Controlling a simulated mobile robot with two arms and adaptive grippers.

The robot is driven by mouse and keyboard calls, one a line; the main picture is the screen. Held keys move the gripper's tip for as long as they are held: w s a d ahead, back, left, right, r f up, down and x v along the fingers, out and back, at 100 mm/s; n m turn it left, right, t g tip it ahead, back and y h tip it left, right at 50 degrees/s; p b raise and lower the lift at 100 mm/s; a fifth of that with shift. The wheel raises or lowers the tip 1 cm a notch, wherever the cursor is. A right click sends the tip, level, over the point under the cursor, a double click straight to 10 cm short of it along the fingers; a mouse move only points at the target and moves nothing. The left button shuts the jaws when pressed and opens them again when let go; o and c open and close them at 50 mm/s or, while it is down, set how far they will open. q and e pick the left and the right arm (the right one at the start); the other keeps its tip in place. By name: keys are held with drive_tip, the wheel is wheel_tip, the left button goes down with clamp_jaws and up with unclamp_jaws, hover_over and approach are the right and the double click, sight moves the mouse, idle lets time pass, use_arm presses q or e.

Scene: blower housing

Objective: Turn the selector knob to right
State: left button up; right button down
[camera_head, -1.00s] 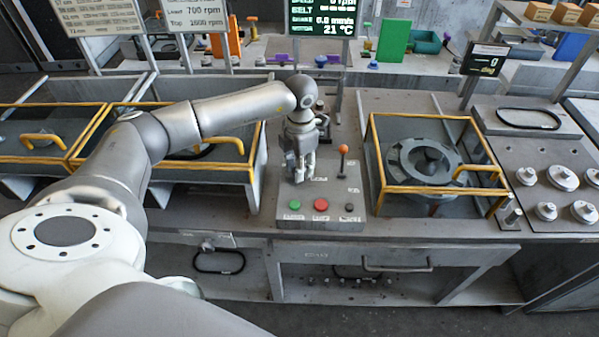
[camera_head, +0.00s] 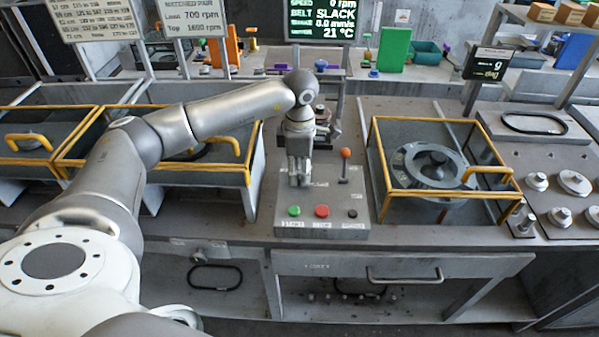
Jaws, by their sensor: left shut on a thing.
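A grey control panel (camera_head: 322,231) stands on the bench in the middle of the view. It has a green button (camera_head: 294,211), a red button (camera_head: 322,211), a black knob (camera_head: 352,213) and a lever with an orange ball (camera_head: 345,153). My left gripper (camera_head: 299,182) points down onto the upper left of the panel. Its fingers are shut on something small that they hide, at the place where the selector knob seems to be. I cannot see which way the knob points. My right gripper is not in view.
A yellow-framed guard (camera_head: 392,192) around a round blower housing (camera_head: 433,165) stands right of the panel. Other yellow-framed bays (camera_head: 250,150) lie left. A screen (camera_head: 320,20) behind reads belt slack, 0 rpm. Several round metal weights (camera_head: 575,182) lie at the far right.

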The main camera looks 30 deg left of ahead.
sight(299, 175)
use_arm(q)
drive_tip(key=shift+w+r, duration=0.1)
drive_tip(key=o, duration=1)
wheel_tip(299, 175, up, 12)
drive_tip(key=shift+f, duration=0.1)
idle(0.6)
